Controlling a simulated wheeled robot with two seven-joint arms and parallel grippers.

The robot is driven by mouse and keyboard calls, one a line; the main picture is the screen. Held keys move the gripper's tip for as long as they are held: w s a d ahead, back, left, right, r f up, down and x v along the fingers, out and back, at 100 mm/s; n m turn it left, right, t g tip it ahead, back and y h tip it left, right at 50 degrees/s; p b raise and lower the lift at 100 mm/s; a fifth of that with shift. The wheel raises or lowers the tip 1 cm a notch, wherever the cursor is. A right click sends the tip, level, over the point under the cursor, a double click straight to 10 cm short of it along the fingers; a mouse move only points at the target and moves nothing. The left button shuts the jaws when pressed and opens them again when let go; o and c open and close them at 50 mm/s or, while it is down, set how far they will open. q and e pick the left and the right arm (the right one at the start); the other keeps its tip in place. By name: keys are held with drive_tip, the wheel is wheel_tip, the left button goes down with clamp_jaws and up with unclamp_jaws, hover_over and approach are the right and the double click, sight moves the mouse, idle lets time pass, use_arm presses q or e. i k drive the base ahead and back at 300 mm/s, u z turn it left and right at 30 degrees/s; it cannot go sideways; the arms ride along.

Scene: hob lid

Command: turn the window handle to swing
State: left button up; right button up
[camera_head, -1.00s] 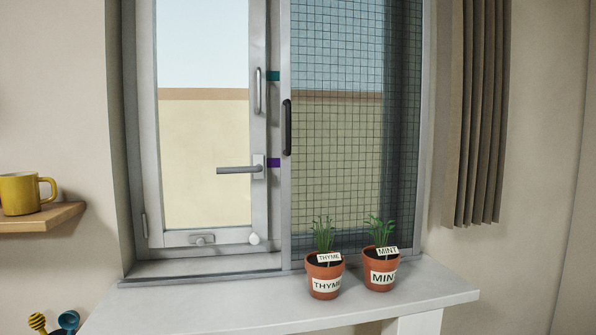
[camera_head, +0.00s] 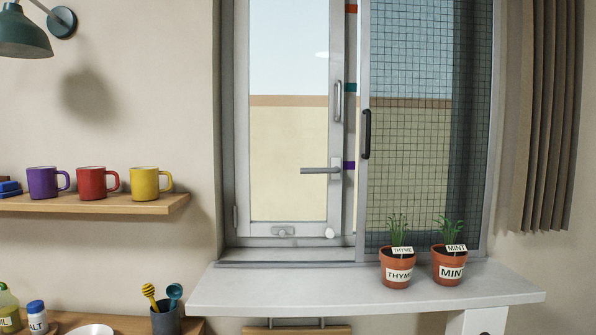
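The window handle (camera_head: 320,170) is a grey lever on the right stile of the left window sash (camera_head: 285,233). Its lever lies level and points left. Coloured marks show on the frame just right of the sash: a purple mark (camera_head: 349,165) at the handle's height, a teal mark (camera_head: 350,87) above it and an orange mark (camera_head: 351,8) near the top. A separate upright grey pull (camera_head: 338,101) sits above the handle. Neither of my grippers is in view.
A mesh screen (camera_head: 410,110) with a black pull covers the right half. Potted thyme (camera_head: 397,271) and mint (camera_head: 449,268) stand on the white sill (camera_head: 300,290). A shelf (camera_head: 95,204) with three mugs is at left. A lamp (camera_head: 22,35) hangs top left. The sill's left part is clear.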

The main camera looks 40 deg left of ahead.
sight(304, 170)
drive_tip(key=u, duration=1)
drive_tip(key=i, duration=0.4)
drive_tip(key=u, duration=0.05)
